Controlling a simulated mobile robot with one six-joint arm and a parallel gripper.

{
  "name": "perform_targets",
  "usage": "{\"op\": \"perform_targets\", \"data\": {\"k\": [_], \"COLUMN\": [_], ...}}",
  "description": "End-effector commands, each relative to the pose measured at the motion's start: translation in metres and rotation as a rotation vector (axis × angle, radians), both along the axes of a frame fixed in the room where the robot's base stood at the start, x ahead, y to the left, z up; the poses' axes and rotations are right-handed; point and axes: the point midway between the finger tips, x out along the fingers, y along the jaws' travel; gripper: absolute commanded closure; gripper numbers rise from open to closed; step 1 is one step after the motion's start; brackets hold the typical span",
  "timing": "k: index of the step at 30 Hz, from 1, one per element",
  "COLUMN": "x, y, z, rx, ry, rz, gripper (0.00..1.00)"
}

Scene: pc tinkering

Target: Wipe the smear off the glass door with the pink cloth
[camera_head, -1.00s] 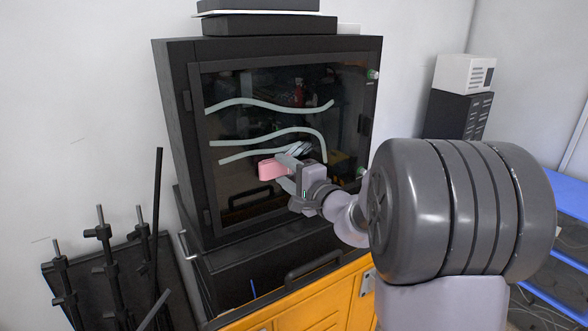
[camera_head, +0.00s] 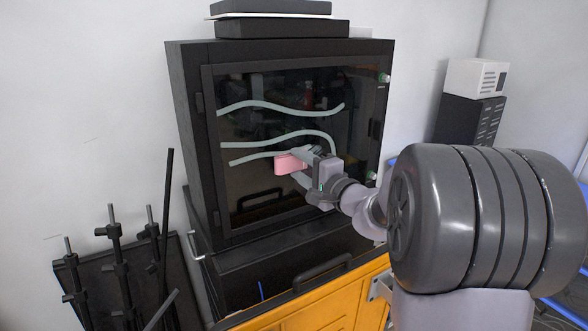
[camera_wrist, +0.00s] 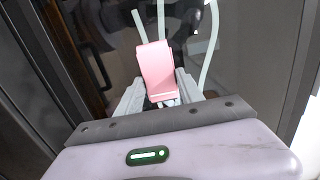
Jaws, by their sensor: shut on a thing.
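The glass door (camera_head: 270,80) is a dark pane in a black cabinet. Its smear (camera_head: 281,107) is several pale green wavy streaks across the upper and middle glass, and parts of it also show in the wrist view (camera_wrist: 210,48). My gripper (camera_head: 303,168) is shut on the pink cloth (camera_head: 288,164), in front of the lower streaks. The cloth is a folded pink block in the wrist view (camera_wrist: 156,68), between the two fingers and facing the glass. I cannot tell whether it touches the pane. My gripper hides the right end of the lowest streak.
The black cabinet (camera_head: 192,120) stands above an orange drawer unit (camera_head: 320,307). Black boxes (camera_head: 280,28) lie on top of it. Black stands with rods (camera_head: 115,250) are at the lower left. A white box (camera_head: 475,78) on a black one is at the right.

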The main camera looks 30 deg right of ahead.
Motion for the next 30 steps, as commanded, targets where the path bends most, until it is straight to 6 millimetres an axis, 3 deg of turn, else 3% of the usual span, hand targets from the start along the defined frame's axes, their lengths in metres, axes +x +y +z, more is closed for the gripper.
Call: {"op": "perform_targets", "data": {"k": [30], "x": [0.006], "y": [-0.092], "z": [0.0], "rx": [0.001], "ry": [-0.001], "rz": [-0.002], "gripper": [1.0]}}
